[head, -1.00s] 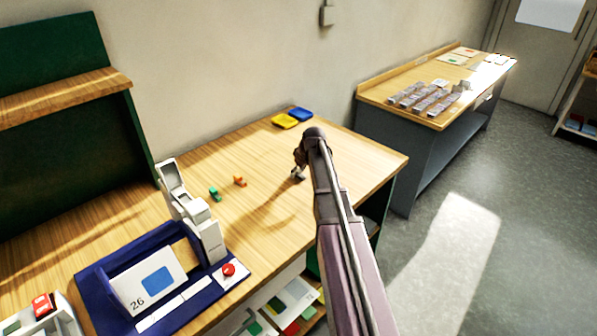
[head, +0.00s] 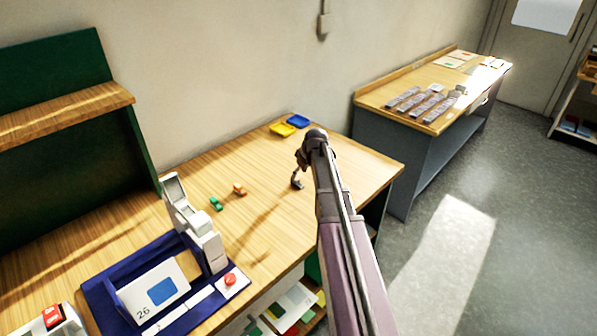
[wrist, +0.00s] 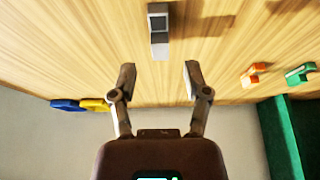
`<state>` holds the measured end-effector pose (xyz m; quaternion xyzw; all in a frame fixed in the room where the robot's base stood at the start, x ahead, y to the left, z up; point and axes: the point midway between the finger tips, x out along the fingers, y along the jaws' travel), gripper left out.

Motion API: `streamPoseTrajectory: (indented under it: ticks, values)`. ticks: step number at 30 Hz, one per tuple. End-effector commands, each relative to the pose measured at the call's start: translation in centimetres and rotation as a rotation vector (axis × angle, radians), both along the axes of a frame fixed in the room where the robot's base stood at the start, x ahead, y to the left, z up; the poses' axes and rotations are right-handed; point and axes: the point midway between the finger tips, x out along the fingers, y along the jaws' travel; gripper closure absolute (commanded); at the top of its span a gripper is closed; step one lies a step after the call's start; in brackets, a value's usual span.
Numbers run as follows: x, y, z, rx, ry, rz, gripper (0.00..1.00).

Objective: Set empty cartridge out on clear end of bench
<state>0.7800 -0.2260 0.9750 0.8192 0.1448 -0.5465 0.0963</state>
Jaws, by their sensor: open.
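A small grey cartridge (wrist: 158,30) with a dark window at one end is on the wooden bench in the wrist view. It lies just beyond my fingertips, in line with the gap between them and apart from both. My gripper (wrist: 159,72) is open with nothing between its fingers. In the head view my gripper (head: 299,166) is over the right part of the bench (head: 345,165). A small dark and light shape below it there looks like the cartridge (head: 297,182), partly hard to separate from the fingers.
A green piece (head: 216,204) and an orange piece (head: 239,189) lie left of my gripper. Yellow (head: 282,129) and blue (head: 298,120) trays sit by the wall. A white device (head: 192,222) stands on a navy base at left. The bench's right end is bare.

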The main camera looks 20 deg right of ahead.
Motion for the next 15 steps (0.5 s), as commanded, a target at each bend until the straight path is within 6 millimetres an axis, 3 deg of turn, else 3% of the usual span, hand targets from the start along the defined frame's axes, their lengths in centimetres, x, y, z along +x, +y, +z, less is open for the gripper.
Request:
streamPoseTrajectory:
  ticks: [15]
  values:
    - [-1.8, -0.7, 4.8, 0.000, 0.000, -0.001, 0.38]
